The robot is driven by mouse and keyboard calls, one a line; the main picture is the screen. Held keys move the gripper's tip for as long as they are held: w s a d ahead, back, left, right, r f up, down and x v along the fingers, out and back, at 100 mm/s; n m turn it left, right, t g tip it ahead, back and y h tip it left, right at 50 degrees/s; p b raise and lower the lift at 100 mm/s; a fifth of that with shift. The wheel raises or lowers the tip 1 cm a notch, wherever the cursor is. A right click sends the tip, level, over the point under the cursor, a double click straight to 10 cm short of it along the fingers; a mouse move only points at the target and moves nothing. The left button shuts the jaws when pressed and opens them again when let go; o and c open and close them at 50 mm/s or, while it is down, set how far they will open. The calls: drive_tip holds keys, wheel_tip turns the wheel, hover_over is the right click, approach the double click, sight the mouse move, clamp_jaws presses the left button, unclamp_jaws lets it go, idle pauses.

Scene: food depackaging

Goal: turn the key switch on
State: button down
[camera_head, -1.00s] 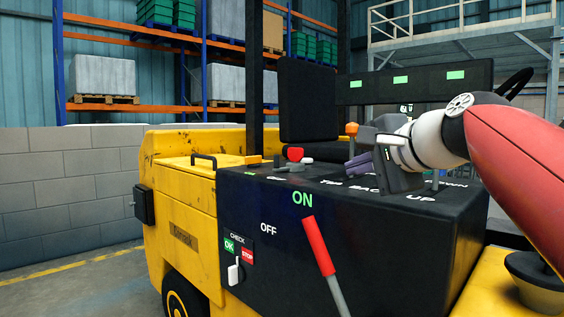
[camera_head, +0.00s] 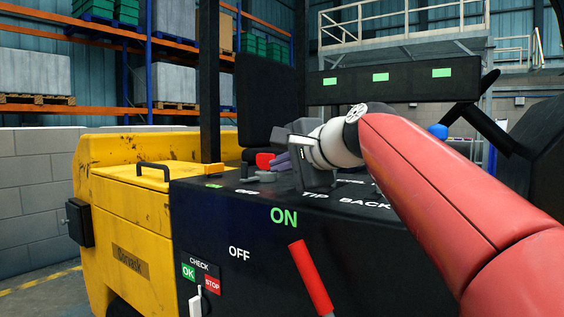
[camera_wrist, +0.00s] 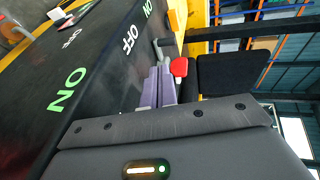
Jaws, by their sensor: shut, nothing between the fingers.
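A small grey metallic part that looks like the key switch (camera_head: 262,177) sits on the black console top, behind white OFF and green ON labels. It also shows in the wrist view (camera_wrist: 161,46), beyond my fingertips. Its turned position is too small to tell. A red knob (camera_head: 263,160) stands right beside it. My gripper (camera_head: 277,163) has purple fingers, shut and empty, pointing left above the console top near the knob. In the wrist view my fingers (camera_wrist: 158,72) end just short of the grey part; I cannot tell whether they touch anything.
A large red-handled lever (camera_head: 310,277) rises before the console front, by big ON and OFF labels. A white switch (camera_head: 196,302) sits under the CHECK label. The dark seat back (camera_head: 267,98) stands behind. The steering wheel (camera_head: 470,100) is at the right.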

sight(244, 169)
drive_tip(key=x, duration=0.6)
drive_tip(key=r+p+x, duration=0.1)
drive_tip(key=x, duration=0.3)
drive_tip(key=shift+w+a+r, duration=0.1)
drive_tip(key=shift+w, duration=0.05)
drive_tip(key=shift+w+a+r+p, duration=0.1)
drive_tip(key=shift+a+r+p, duration=0.15)
drive_tip(key=shift+p, duration=0.25)
drive_tip(key=shift+w+a+p, duration=0.45)
drive_tip(key=shift+a+p, duration=0.45)
drive_tip(key=shift+p, duration=0.15)
drive_tip(key=shift+w+a+f, duration=0.25)
drive_tip(key=shift+a, duration=0.1)
drive_tip(key=shift+s+d, duration=0.1)
